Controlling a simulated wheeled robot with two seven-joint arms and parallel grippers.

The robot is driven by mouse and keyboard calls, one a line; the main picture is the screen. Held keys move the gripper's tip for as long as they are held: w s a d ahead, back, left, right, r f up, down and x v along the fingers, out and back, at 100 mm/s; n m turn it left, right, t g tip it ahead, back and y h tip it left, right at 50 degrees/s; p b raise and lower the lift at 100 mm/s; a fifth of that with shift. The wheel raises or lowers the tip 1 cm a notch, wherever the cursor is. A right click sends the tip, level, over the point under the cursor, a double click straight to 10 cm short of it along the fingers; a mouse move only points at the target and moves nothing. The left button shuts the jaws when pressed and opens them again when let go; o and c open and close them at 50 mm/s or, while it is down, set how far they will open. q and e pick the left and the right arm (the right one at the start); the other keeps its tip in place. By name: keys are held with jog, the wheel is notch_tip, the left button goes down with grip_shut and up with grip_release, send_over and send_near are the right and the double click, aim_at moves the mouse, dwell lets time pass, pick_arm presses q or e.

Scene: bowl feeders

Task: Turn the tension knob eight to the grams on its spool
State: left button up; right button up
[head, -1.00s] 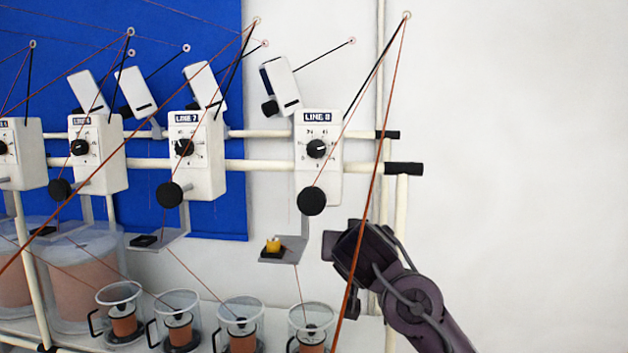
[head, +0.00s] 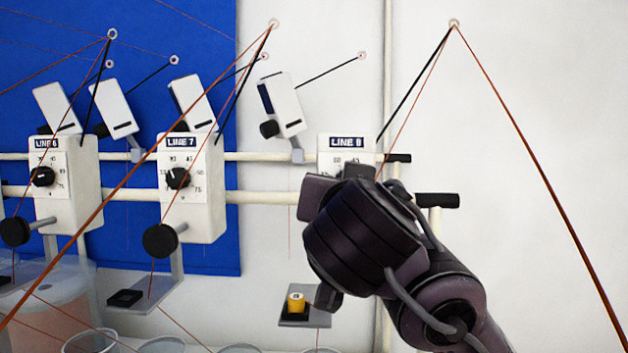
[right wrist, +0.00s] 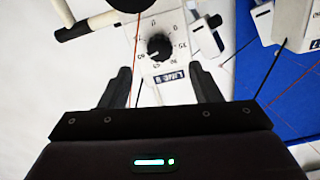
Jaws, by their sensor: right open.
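The line 8 tension knob (right wrist: 158,47) is black, on a white numbered dial, upside down in the right wrist view. Its pale pointer mark faces left and slightly down there; the exact value is unclear. My right gripper (right wrist: 160,86) is open, its two dark fingers apart, pointing at the knob without touching it. In the head view my right gripper (head: 345,190) hides the knob and most of the line 8 box (head: 345,143). A yellow spool (head: 296,304) with a small unreadable label sits on the grey bracket (head: 318,318) below. My left gripper is out of view.
The line 7 box (head: 192,205) and line 6 box (head: 65,195) stand to the left on cream rails (head: 262,197). Brown threads run to eyelets above, one slanting down at right (head: 530,150). The white wall at right is clear.

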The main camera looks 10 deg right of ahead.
jog(key=p+x, duration=0.1)
jog(key=x, duration=0.1)
jog(key=p+x, duration=0.2)
jog(key=x, duration=0.1)
jog(key=shift+w+d+r+p, duration=0.2)
jog(key=shift+d+r+p, duration=0.1)
jog(key=shift+d+r, duration=0.15)
jog(key=shift+w+f, duration=0.3)
jog(key=shift+w, duration=0.9)
jog(key=shift+s, duration=0.1)
jog(key=c, duration=1)
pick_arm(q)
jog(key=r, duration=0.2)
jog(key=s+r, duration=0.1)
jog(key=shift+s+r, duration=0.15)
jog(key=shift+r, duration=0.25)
